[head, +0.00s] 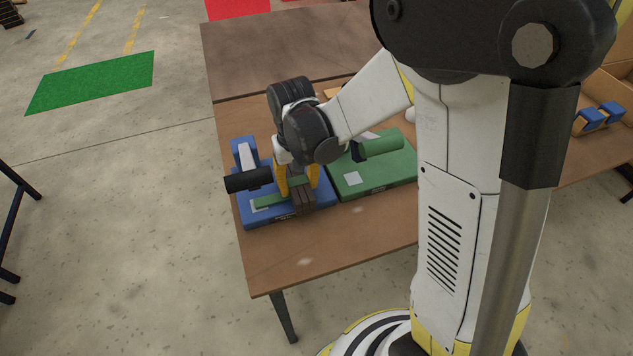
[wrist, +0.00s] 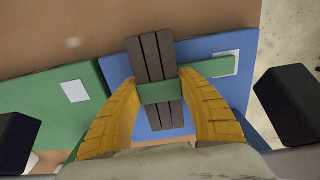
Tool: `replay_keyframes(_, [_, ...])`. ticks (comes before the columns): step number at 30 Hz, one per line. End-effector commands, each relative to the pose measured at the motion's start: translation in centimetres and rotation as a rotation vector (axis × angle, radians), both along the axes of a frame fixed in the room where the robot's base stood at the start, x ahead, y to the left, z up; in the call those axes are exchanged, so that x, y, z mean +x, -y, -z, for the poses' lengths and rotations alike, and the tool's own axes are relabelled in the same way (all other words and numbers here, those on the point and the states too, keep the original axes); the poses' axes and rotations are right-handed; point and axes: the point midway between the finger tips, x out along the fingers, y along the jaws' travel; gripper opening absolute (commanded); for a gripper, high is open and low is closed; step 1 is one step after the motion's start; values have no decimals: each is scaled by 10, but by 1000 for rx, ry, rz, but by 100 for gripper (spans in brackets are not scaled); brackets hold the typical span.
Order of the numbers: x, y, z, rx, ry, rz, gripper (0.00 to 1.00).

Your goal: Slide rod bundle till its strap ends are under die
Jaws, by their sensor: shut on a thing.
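The rod bundle (wrist: 154,58) is several dark brown rods side by side with a green strap (wrist: 160,92) around them. In the wrist view my gripper (wrist: 161,82) is shut on it, with yellow fingers on both sides near the strap. The bundle lies over the blue press base (wrist: 202,52). The strap's free end reaches right onto a white square (wrist: 229,55) and partly covers it. In the head view the bundle (head: 301,198) and my gripper (head: 298,186) are at the blue press's right part. The die is not clearly visible; a black cylindrical handle (head: 247,179) shows on the blue press.
The brown table (head: 330,228) is clear in front. Blue-ended pieces (head: 598,118) lie at far right.

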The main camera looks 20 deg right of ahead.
Motion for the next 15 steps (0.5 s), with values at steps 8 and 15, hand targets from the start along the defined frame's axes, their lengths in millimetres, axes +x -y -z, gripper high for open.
replay_keyframes(8, [-1,-10,1,2,0,0,2])
replay_keyframes(15, [-1,-10,0,2,0,0,67])
